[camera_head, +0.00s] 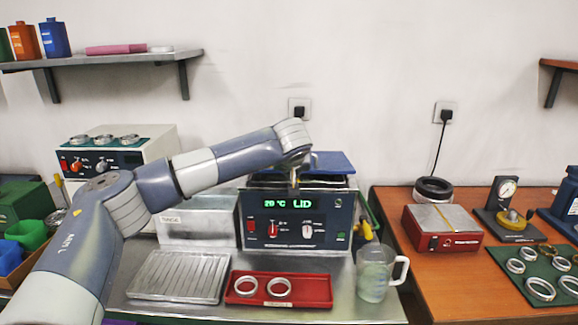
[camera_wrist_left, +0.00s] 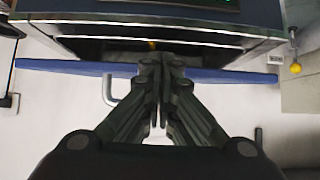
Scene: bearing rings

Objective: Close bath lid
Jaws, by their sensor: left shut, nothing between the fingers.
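The bath (camera_head: 296,218) is a dark blue-grey box with a green display that reads LID. Its blue lid (camera_head: 333,161) shows raised above the bath's dark top at the back; its exact angle is hard to tell. In the left wrist view the lid (camera_wrist_left: 225,76) is a thin blue strip crossing behind the fingers, with the bath (camera_wrist_left: 160,30) at the top of the picture. My left gripper (camera_head: 294,183) is over the bath's top, near the lid's left part. Its fingers (camera_wrist_left: 160,62) are shut and empty; contact with the lid cannot be told. My right gripper is not in view.
On the metal bench, a red tray (camera_head: 318,303) with two rings, a ribbed plate (camera_head: 180,277) and a clear jug (camera_head: 374,272) stand before the bath. A metal box (camera_head: 200,222) is at its left. The right table holds a red-based device (camera_head: 442,230) and a green mat (camera_head: 541,266) with rings.

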